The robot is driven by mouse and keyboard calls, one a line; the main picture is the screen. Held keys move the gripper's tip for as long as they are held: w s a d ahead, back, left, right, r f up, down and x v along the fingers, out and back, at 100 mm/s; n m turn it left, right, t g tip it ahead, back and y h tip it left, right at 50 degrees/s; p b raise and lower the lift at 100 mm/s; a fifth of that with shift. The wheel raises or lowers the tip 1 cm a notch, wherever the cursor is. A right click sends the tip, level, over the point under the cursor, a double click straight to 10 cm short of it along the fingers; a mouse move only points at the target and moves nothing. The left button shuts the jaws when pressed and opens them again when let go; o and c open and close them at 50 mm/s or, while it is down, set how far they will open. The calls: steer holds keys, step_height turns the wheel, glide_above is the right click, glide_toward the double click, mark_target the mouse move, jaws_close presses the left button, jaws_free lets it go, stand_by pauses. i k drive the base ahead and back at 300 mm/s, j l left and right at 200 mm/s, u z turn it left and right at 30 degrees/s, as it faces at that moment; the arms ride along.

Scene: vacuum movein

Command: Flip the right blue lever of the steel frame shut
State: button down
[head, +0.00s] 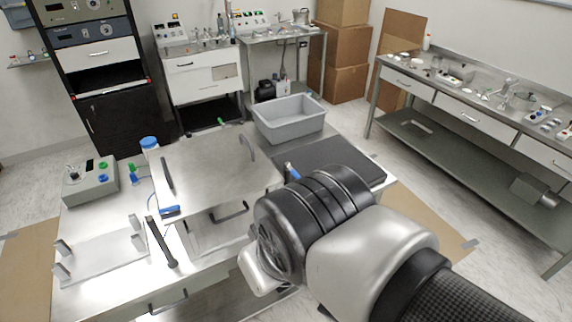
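The steel frame (205,228) stands on the steel bench in the middle of the head view. One blue lever (169,211) is at the frame's left front corner and lies about flat. The right blue lever (292,171) sticks up at a tilt by the right side, just behind my black wrist. Its lower part is hidden by my arm. My arm reaches in from the lower right, over the frame's right front. My gripper's fingers cannot be seen.
A grey bin (289,118) and a dark mat (352,168) are behind and right of the frame.

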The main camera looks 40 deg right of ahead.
mark_target(288, 167)
steer(key=i+l+z, duration=0.35)
steer(key=i+l, duration=0.4)
steer(key=j+u, duration=0.1)
